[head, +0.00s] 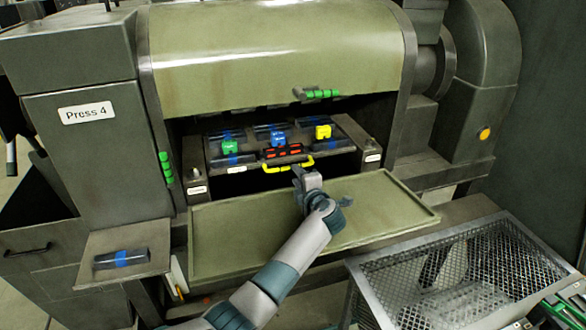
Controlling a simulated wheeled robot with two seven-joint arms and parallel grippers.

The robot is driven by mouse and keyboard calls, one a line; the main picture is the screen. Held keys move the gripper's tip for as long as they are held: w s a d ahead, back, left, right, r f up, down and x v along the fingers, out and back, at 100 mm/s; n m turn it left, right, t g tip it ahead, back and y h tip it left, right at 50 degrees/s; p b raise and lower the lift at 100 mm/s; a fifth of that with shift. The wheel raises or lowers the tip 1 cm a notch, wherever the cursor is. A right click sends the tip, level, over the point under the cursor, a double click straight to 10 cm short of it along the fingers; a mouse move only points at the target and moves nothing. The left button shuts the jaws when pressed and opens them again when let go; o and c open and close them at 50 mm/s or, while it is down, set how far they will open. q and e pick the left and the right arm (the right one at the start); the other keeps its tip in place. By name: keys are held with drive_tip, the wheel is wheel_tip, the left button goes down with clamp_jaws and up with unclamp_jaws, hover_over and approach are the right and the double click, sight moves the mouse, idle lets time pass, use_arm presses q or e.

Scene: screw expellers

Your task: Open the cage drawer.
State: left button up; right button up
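The cage drawer (238,169) sits inside the open front of the press, with coloured parts on its top. Its yellow handle (275,169) is at the front edge, below a red and black latch-like piece. My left gripper (298,171) is at the right part of the handle, overlapping it in the picture. The fingers are small and partly hidden, so I cannot tell whether they are closed around it. The drawer's interior is dark. My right gripper is not in view.
A lowered green flap (240,235) lies below the drawer, under my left arm. A mesh basket (470,270) stands at the lower right. A side shelf (100,272) holds a dark, blue-banded cylinder (122,258). The raised green cover (275,50) hangs above the opening.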

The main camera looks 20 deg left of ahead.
use_arm(q)
drive_tip(key=shift+x, duration=2.7)
clamp_jaws()
